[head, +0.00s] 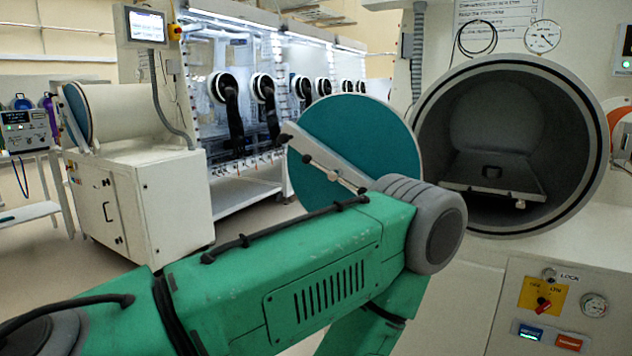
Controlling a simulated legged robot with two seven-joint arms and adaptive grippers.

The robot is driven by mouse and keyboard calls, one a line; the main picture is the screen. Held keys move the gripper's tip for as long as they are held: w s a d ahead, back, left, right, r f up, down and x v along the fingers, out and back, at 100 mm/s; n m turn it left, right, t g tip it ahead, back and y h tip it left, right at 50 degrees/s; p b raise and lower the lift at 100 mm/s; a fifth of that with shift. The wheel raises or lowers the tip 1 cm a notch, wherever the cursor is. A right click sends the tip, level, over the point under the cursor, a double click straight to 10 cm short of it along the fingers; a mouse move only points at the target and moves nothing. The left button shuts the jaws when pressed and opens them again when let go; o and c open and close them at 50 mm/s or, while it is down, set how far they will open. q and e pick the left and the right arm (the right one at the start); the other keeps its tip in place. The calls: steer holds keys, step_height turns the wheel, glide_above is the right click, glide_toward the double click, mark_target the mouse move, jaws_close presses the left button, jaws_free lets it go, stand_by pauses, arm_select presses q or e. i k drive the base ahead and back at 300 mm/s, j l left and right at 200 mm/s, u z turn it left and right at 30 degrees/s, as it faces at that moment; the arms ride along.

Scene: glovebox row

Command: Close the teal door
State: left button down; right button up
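The teal door (375,125) is a round disc with a pale rim. It stands open to the left of the round chamber opening (510,145), its teal face showing. A grey bar (335,160) with a dark end and a thin rod crosses the lower part of the door. My green left arm comes in from the left and its grey elbow joint covers the door's lower right edge. The arm then runs down out of the picture. Neither gripper is in view, so I cannot see whether either one touches the door.
A sliding tray (495,175) sits inside the dark chamber. A white cabinet (140,200) and gloveboxes (265,95) stand behind at left. Floor shows between them.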

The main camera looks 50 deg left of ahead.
mark_target(361, 136)
steer(key=u, duration=1.5)
